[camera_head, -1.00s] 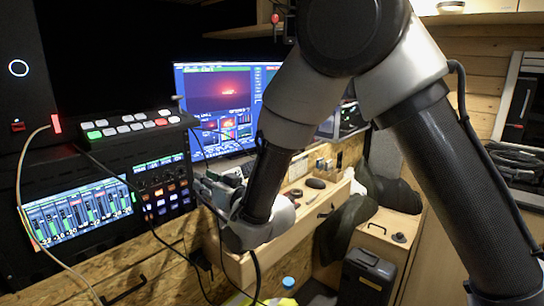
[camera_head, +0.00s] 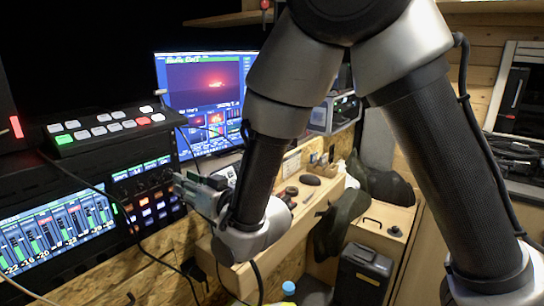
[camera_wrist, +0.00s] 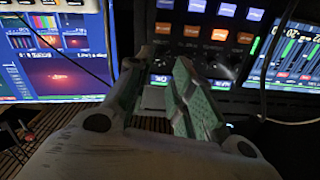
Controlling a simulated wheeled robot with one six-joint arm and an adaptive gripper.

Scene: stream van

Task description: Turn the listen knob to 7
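The control panel (camera_head: 143,186) has lit blue and orange buttons and a row of small dark knobs (camera_head: 152,177) beneath a narrow display. In the wrist view the panel (camera_wrist: 205,22) appears upside down, with dark knobs (camera_wrist: 190,48) just beyond my fingers. Which knob is the listen knob, and its setting, I cannot read. My gripper (camera_head: 182,184) is at the panel's right side, close to the knobs. In the wrist view my gripper (camera_wrist: 156,68) shows its green-padded fingers apart, with nothing visible between them. Contact with a knob cannot be seen.
An audio mixer screen (camera_head: 55,235) is left of the panel, and a button switcher (camera_head: 105,132) sits above. A monitor (camera_head: 205,100) stands behind. A thin cable (camera_head: 75,172) crosses the console front. A wooden counter (camera_head: 290,215) lies right of my gripper.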

